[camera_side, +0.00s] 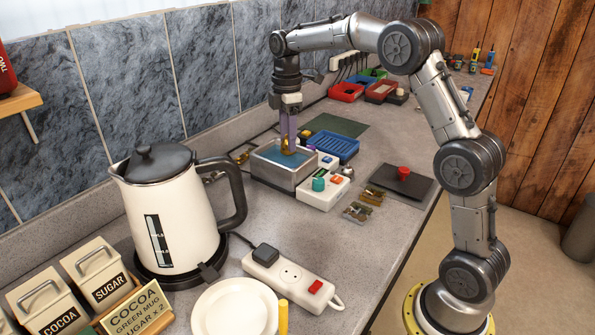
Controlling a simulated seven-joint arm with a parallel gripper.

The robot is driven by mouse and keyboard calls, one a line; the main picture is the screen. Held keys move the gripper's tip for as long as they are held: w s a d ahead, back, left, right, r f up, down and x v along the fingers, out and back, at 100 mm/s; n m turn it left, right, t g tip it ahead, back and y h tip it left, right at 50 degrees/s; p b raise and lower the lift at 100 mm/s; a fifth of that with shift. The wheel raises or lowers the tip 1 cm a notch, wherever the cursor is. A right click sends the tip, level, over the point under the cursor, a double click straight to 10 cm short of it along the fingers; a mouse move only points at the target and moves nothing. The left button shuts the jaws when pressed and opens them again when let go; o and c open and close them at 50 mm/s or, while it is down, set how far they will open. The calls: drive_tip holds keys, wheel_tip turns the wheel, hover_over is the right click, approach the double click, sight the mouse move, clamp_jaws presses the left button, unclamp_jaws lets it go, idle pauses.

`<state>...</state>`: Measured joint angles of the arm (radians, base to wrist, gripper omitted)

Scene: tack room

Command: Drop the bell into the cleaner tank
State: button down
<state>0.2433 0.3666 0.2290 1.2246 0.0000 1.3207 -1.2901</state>
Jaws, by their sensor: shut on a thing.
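The bell (289,150) is a small gold-coloured thing, partly covered by the fingers. My gripper (288,141) points straight down and is shut on it. The cleaner tank (274,180) is a grey metal box with blue liquid inside and a white control panel with coloured buttons at its right. The gripper and bell are over the tank's opening, towards its back right side. From this angle I cannot tell whether the bell touches the liquid.
A blue basket (335,145) stands just behind the tank. A large white kettle (173,215) and a power strip (288,277) are in front. A dark mat with a red knob (403,173) lies at the right. Red trays (346,91) stand farther back.

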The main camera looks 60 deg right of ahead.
drive_tip(key=shift+c, duration=1.5)
unclamp_jaws()
wheel_tip(320, 180, up, 14)
drive_tip(key=shift+f, duration=0.1)
